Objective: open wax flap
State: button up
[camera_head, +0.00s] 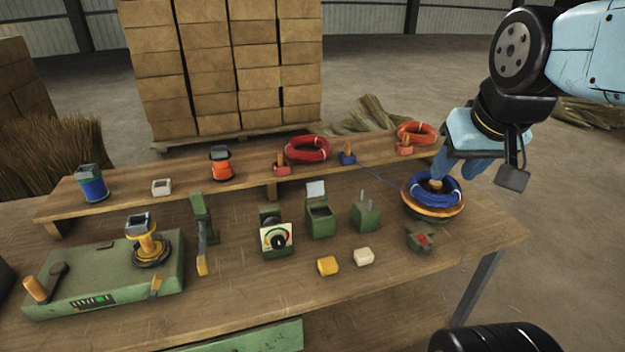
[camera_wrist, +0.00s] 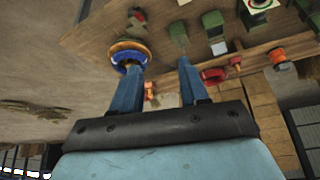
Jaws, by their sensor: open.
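A green box (camera_head: 320,222) stands mid-bench in the head view, with a dark opening in its top. A pale square flap (camera_head: 316,190) stands up at its back edge. I take this as the wax box. It also shows at the top of the wrist view (camera_wrist: 213,22), with the pale flap (camera_wrist: 220,47) beside it. My gripper (camera_head: 462,172) is open and empty, well to the right of the box, above and behind the blue wire coil (camera_head: 436,190). Its two blue fingers stand apart in the wrist view (camera_wrist: 160,78).
A green block with two pins (camera_head: 365,215) stands between box and coil. A dial unit (camera_head: 275,238) is left of the box. Yellow (camera_head: 327,266) and white (camera_head: 364,257) blocks lie in front. A raised shelf (camera_head: 130,202) with spools and red coils runs behind.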

jog(key=w+a+f+g+y, duration=0.35)
jog(key=w+a+g, duration=0.2)
jog(key=w, duration=0.45)
jog(key=n+g+y, duration=0.1)
jog(key=g+y, duration=0.5)
jog(key=y, duration=0.2)
send_near(313, 184)
jog(key=s+r, duration=0.3)
jog(key=s, duration=0.5)
jog(key=w+a+f+y, duration=0.2)
jog(key=w+f+y, duration=0.4)
jog(key=w+f, duration=0.25)
jog(key=shift+m+t, duration=0.4)
jog(key=shift+t, duration=0.05)
jog(key=shift+s+x, duration=0.1)
jog(key=shift+x, duration=1.5)
jog(key=shift+s+x, duration=0.15)
jog(key=shift+x, duration=1.45)
jog(key=shift+d+f, duration=0.1)
jog(key=shift+f, duration=0.1)
jog(key=shift+c, duration=0.2)
grip_shut()
